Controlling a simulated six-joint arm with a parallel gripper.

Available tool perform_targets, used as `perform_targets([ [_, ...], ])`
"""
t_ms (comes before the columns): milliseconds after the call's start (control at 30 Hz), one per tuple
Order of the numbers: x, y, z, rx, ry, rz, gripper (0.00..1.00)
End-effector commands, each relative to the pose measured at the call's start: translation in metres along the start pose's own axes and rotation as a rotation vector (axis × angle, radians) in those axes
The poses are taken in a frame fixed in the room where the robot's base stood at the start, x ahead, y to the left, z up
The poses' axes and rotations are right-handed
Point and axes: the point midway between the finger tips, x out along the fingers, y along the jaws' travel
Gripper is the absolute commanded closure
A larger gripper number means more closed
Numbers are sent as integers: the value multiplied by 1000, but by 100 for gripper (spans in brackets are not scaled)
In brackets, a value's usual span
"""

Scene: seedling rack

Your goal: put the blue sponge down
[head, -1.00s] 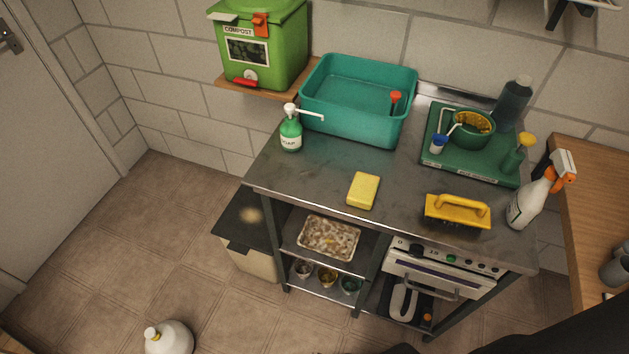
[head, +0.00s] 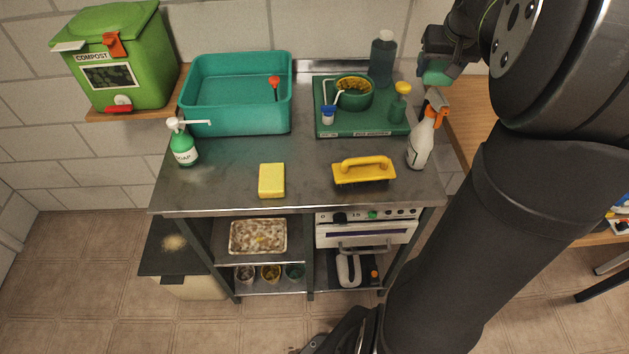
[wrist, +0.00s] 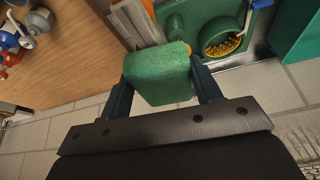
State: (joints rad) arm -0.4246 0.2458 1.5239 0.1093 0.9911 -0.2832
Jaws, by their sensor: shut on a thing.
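My gripper (head: 440,62) is at the upper right of the head view, shut on a green sponge (head: 437,74). I see no blue sponge; the held one looks green. In the wrist view the green sponge (wrist: 160,74) sits between the two fingers of my gripper (wrist: 160,85). It is held in the air, near the spray bottle (head: 424,137) and the wooden counter (head: 468,115). A yellow sponge (head: 272,180) lies flat on the metal worktop (head: 228,178), away from my gripper.
The worktop also carries a teal basin (head: 235,122), a soap bottle (head: 183,147), a yellow-handled brush (head: 364,172), and a green tray (head: 345,127) with a bowl and bottles. A compost bin (head: 125,60) stands at the left. Bare metal shows around the yellow sponge.

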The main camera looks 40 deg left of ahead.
Motion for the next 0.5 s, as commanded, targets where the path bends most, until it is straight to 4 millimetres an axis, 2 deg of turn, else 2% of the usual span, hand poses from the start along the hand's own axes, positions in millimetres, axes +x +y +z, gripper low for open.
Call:
perform_targets([
  [33, 4, -27, -2, -79, -2, -34, 63],
  [100, 10, -59, 1, -203, -3, -86, 63],
  [200, 21, -92, 11, -359, -3, -152, 63],
  [500, 52, -160, 56, -796, -3, -335, 63],
])
